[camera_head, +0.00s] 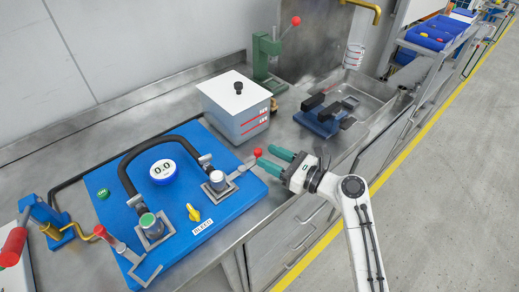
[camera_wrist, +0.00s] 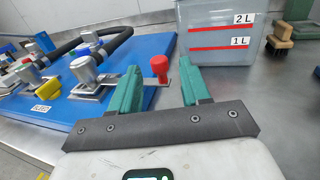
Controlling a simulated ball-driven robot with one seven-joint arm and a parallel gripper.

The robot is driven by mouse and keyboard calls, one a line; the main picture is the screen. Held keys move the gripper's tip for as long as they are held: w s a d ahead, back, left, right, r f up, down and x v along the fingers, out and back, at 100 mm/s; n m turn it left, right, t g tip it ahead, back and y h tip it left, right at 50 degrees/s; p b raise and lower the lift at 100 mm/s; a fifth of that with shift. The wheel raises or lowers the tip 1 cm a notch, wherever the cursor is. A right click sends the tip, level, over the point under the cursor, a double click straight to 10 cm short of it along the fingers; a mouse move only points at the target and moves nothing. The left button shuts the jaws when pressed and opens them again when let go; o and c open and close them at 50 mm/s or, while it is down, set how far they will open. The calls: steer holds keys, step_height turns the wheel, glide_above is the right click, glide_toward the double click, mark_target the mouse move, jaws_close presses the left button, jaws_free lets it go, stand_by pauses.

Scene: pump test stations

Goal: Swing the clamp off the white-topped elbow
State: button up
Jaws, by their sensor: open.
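The white-topped elbow (camera_head: 217,178) stands at the right side of the blue board, with a black hose at its fitting; it also shows in the wrist view (camera_wrist: 84,70). Its metal clamp (camera_head: 240,170) lies against the elbow and reaches right to a red knob (camera_head: 257,152). In the wrist view the red knob (camera_wrist: 160,65) appears between my green fingertips, with a visible space on each side. My gripper (camera_head: 264,157) is open at the board's right edge. Whether a finger touches the knob cannot be told.
The blue board (camera_head: 110,185) also carries a green-topped elbow (camera_head: 150,222), a gauge reading 0.0 (camera_head: 163,171) and a yellow valve handle (camera_head: 193,212). A lidded container (camera_head: 236,105) stands close behind the knob. A blue fixture (camera_head: 325,117) stands farther right.

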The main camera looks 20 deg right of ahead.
mark_target(258, 150)
steer(key=shift+x, duration=2.25)
steer(key=shift+s, duration=0.1)
jaws_close()
